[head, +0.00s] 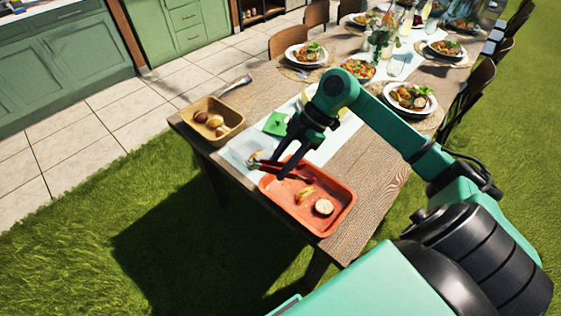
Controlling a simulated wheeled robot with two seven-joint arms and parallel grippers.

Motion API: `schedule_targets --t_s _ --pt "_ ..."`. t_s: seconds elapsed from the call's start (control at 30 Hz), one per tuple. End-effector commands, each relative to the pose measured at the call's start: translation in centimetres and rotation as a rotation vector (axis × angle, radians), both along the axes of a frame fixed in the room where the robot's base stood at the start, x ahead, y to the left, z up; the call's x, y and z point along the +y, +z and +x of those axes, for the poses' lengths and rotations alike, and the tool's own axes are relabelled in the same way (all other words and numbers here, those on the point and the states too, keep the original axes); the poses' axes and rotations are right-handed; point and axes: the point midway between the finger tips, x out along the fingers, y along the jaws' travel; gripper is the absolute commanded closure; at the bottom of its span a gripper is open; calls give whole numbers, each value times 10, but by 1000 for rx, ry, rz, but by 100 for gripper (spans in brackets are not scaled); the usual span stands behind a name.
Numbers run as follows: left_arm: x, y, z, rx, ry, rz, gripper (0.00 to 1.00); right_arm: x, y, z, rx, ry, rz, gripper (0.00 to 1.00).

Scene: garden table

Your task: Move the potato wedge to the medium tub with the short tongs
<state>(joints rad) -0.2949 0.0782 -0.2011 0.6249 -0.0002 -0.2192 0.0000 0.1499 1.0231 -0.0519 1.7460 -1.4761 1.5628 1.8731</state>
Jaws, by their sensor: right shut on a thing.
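My right gripper (288,172) is shut on the short tongs (302,177), which look dark with red parts. The tongs' tips reach left over the edge of a pale, see-through tub (238,149), which may be the medium tub. A small tan piece shows by the tips; I cannot tell if they grip it or if it lies in the tub. In the orange-red tray (342,217) lie a yellowish piece that looks like a potato wedge (304,195) and a pale round piece (323,207). My left gripper is not in view.
A tan container (231,136) with several brownish round items stands at the table's left corner. A green lid-like square (277,123) lies behind the tub. A metal utensil (236,84) lies near the left edge. Plates (409,98), bowls and glasses fill the far table (375,180).

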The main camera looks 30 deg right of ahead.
Motion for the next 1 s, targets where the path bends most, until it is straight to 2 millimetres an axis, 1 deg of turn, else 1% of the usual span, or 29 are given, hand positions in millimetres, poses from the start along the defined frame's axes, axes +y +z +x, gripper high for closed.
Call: schedule_targets --t_s 0.03,0.17,0.63,0.9,1.0 --pt "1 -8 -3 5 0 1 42 0 -8 0 0 0 1 64" --pt "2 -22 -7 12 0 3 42 0 -22 0 0 0 1 64" --pt "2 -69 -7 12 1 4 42 0 -69 0 0 0 1 64" --pt "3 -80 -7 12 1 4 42 0 -90 0 1 0 0 64" --pt "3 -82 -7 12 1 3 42 0 -93 0 1 -1 0 64"
